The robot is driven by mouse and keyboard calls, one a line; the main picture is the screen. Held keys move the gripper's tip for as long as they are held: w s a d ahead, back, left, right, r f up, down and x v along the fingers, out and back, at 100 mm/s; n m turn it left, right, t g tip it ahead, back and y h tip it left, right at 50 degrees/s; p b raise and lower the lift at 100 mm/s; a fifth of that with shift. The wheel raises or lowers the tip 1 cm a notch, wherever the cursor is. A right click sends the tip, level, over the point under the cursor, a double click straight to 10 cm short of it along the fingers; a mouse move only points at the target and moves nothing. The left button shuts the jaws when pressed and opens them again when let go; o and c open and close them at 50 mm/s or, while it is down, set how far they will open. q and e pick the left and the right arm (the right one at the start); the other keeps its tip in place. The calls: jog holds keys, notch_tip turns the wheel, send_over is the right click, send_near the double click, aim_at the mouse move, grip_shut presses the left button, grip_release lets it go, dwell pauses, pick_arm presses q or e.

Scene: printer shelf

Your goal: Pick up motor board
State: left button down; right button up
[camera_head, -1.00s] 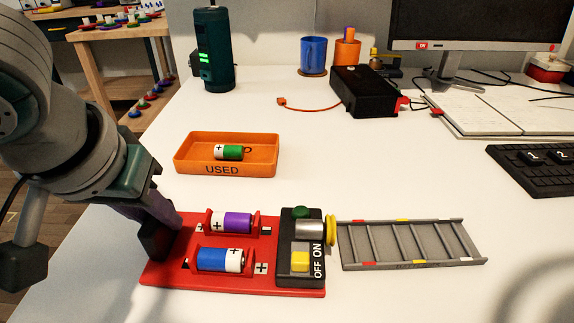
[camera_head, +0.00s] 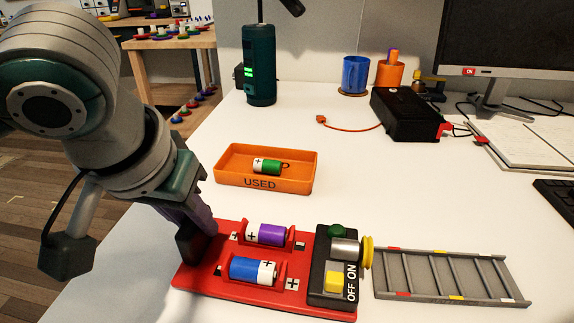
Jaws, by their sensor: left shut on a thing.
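The motor board (camera_head: 210,277) is a red plate at the lower middle. It carries a purple-and-white battery (camera_head: 268,234) and a blue-and-white battery (camera_head: 252,270) in two holders. At its right end is a dark block (camera_head: 318,278) with a green button, a yellow switch marked OFF/ON and a silver motor with a yellow wheel. My left gripper (camera_head: 196,238) is shut on the board's left edge. Its fingertips are partly hidden, and I cannot tell whether the board is clear of the table. My right gripper is not in view.
An orange tray (camera_head: 230,180) marked USED, holding a green-and-white battery (camera_head: 267,166), stands behind the board. A grey slatted rack (camera_head: 450,277) lies right of the wheel. A black box (camera_head: 408,112), cups and a monitor stand farther back.

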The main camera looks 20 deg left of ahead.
pick_arm(q)
notch_tip(320, 180, up, 19)
jog(key=p, duration=0.7)
jog(key=shift+f+b, duration=3.15)
jog(key=shift+f, duration=4.05)
jog(key=shift+r, duration=0.1)
